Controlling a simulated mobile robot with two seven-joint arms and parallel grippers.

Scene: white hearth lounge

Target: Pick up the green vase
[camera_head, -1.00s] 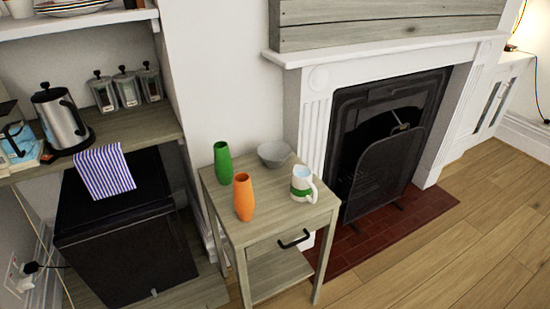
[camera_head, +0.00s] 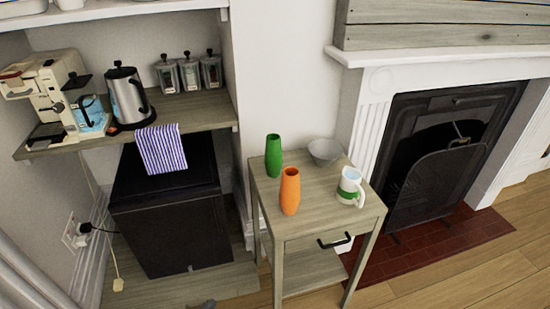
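The green vase (camera_head: 273,156) stands upright at the back left of a small wooden side table (camera_head: 310,219). An orange vase (camera_head: 290,191) stands in front of it and a little to the right, close to it. A grey bowl (camera_head: 325,151) sits to the right of the green vase at the back of the table. A white and green mug (camera_head: 350,187) stands on the table's right side. Neither of my grippers can be made out in the head view.
A black mini fridge (camera_head: 172,220) stands left of the table, below a shelf (camera_head: 205,111) with a kettle (camera_head: 127,97), coffee machine (camera_head: 57,97) and jars. A fireplace (camera_head: 440,150) is on the right. A small grey shape at the bottom edge is unclear. Wooden floor is free at lower right.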

